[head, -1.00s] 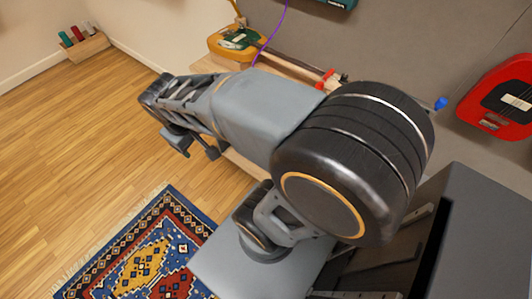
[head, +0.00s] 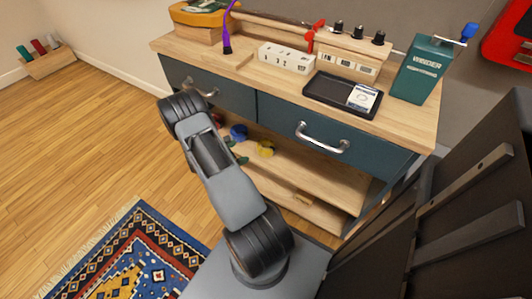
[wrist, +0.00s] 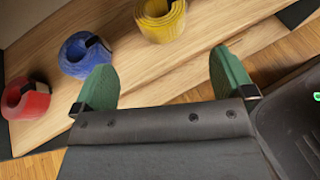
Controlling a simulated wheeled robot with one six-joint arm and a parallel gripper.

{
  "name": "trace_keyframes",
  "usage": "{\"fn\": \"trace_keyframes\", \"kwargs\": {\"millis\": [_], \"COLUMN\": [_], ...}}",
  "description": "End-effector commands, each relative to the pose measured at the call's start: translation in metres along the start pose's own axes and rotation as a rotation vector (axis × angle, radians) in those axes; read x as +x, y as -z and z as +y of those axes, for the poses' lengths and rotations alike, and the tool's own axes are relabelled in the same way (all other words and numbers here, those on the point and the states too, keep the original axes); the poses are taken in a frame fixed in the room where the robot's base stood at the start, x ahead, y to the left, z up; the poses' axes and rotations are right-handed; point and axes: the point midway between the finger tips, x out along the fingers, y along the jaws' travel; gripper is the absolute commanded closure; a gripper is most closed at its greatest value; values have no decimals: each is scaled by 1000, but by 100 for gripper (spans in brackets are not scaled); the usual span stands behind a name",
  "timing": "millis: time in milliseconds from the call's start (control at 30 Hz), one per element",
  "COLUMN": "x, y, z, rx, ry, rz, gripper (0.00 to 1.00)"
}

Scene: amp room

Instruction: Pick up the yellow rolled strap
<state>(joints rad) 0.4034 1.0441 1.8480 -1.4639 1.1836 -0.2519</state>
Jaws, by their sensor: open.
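The yellow rolled strap (head: 265,149) lies on the upper shelf below the drawers of the workbench. In the wrist view the yellow rolled strap (wrist: 161,20) is at the top edge, partly cut off, beyond the fingertips. My gripper (wrist: 164,75) is open, with its two green fingers apart and nothing between them. It points toward the yellow strap, which lies ahead of it and apart from it. In the head view my arm partly hides the gripper.
A blue rolled strap (wrist: 84,55) and a red one (wrist: 25,98) lie left of the yellow one on the shelf (head: 315,178). The drawer front with handles (head: 322,138) overhangs the shelf. A patterned rug (head: 130,260) lies on the open wooden floor.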

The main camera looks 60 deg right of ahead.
Motion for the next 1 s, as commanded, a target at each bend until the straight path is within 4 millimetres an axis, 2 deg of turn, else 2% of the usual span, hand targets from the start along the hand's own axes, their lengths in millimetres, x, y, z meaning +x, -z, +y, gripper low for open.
{"fn": "trace_keyframes", "kwargs": {"millis": [100,400,767,1000], "x": [22,73,98,130], "y": [9,9,7,4], "z": [-1,-1,0,2], "rx": [-19,-20,-19,-19], "ry": [-2,-2,-4,-4], "rz": [-8,-8,-8,-8], "gripper": [0,0,0,0]}}
